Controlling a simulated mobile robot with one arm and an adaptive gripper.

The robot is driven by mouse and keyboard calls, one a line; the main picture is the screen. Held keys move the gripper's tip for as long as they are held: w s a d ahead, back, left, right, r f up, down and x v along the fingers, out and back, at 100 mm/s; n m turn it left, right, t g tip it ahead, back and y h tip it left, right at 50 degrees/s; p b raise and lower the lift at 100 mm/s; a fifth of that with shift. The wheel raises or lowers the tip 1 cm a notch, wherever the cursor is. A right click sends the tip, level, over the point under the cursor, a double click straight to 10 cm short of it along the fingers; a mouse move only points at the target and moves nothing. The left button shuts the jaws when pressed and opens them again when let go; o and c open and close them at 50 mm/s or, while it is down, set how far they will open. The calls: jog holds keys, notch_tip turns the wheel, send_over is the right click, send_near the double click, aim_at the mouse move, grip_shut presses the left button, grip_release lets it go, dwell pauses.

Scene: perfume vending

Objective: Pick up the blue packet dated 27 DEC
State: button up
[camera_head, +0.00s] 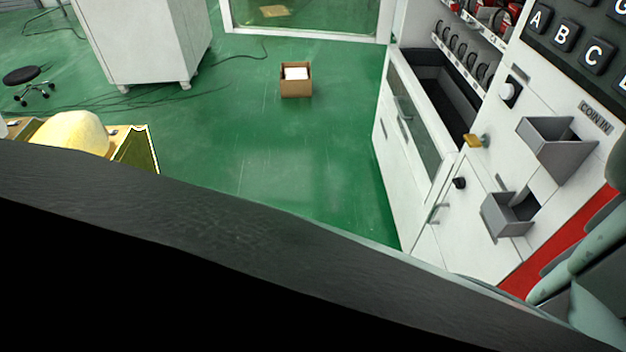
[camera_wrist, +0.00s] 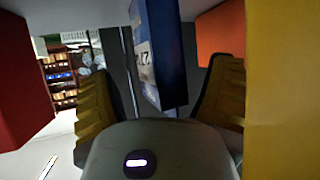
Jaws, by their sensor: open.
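In the wrist view, a blue packet (camera_wrist: 170,45) hangs down from the top of the picture. A pale label with dark print, partly readable as 27, shows on its left face. My gripper (camera_wrist: 160,95) is open, with one yellowish finger to the left of the packet and one to the right. The packet's lower end shows between the fingers, with gaps on both sides. I cannot tell how deep it sits between them. The head view shows neither the packet nor the gripper fingers.
The head view shows a white vending machine (camera_head: 470,215) at right and a cardboard box (camera_head: 296,86) on open green floor.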

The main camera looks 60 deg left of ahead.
grip_shut()
dwell(0.5)
jog(key=shift+r, duration=0.1)
